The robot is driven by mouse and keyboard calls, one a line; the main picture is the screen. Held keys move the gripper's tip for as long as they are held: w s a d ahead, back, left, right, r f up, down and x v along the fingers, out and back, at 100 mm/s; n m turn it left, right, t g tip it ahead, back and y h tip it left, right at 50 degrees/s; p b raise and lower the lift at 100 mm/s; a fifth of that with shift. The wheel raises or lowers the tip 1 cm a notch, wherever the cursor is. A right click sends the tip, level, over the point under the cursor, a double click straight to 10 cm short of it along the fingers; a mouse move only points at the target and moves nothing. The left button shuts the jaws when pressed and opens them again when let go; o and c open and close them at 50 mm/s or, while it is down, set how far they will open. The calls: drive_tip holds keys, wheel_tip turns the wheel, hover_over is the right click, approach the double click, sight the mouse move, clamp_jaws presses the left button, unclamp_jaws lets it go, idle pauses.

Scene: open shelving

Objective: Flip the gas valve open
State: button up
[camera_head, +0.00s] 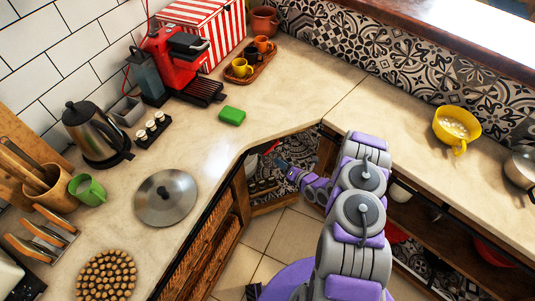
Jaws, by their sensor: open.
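My gripper (281,164) reaches into the open corner shelf under the counter, at the middle of the view. It is open, small in the picture, and points up and left. A small red part (272,147), which may be the gas valve's handle, shows just beyond the fingertips under the counter edge. I cannot tell whether the fingers touch it or which way it is turned. The rest of the valve and any pipe are hidden or too small to make out.
The counter (290,105) overhangs the corner shelf closely above my gripper. Jars stand on the shelf (268,200) below it. The tiled floor (262,262) is clear before the corner.

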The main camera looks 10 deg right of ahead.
sight(268, 152)
drive_tip(key=shift+b+x, duration=1.55)
drive_tip(key=shift+x, duration=4.05)
drive_tip(key=shift+d, duration=0.1)
drive_tip(key=c, duration=0.4)
clamp_jaws()
